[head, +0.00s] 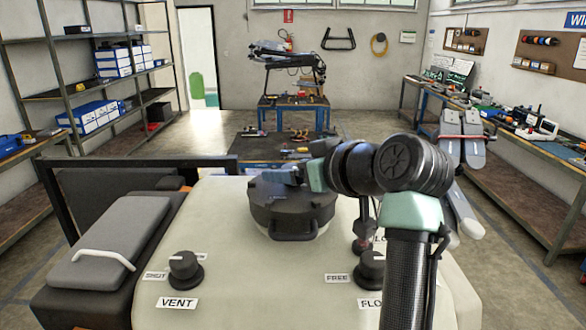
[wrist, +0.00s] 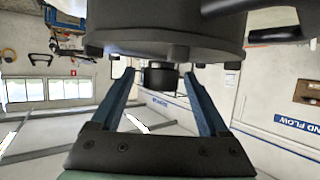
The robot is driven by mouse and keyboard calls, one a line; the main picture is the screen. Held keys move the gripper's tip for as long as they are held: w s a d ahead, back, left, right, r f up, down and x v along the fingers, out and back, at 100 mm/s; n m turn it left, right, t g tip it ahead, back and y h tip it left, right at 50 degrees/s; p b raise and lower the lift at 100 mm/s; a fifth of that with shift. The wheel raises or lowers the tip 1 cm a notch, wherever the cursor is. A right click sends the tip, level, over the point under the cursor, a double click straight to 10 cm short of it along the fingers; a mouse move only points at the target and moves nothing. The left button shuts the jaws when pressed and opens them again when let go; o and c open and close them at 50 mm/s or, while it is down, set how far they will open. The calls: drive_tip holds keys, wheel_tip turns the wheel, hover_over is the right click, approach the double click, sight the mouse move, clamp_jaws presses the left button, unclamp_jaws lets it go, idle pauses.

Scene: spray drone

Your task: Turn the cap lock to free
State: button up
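The black round cap (head: 290,205) sits on the pale tank, with a handle on its near side. My gripper (head: 286,174) is at the cap's far upper side, its fingers pointing left; the dark arm wrist covers part of the area. In the wrist view, my open gripper (wrist: 163,88) has two blue fingers well apart. Between the fingertips is a small dark knob (wrist: 160,76) below a large dark round body (wrist: 165,48). The fingers appear clear of the knob. I cannot tell whether this knob is the cap lock, or how it is turned.
A VENT knob (head: 185,268) stands left on the pale tank (head: 245,290). Another black knob (head: 369,268), partly behind my arm, stands right by a FREE label (head: 337,278). A blue workbench (head: 294,104) stands behind.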

drive_tip(key=b+v, duration=0.5)
drive_tip(key=v, duration=0.8)
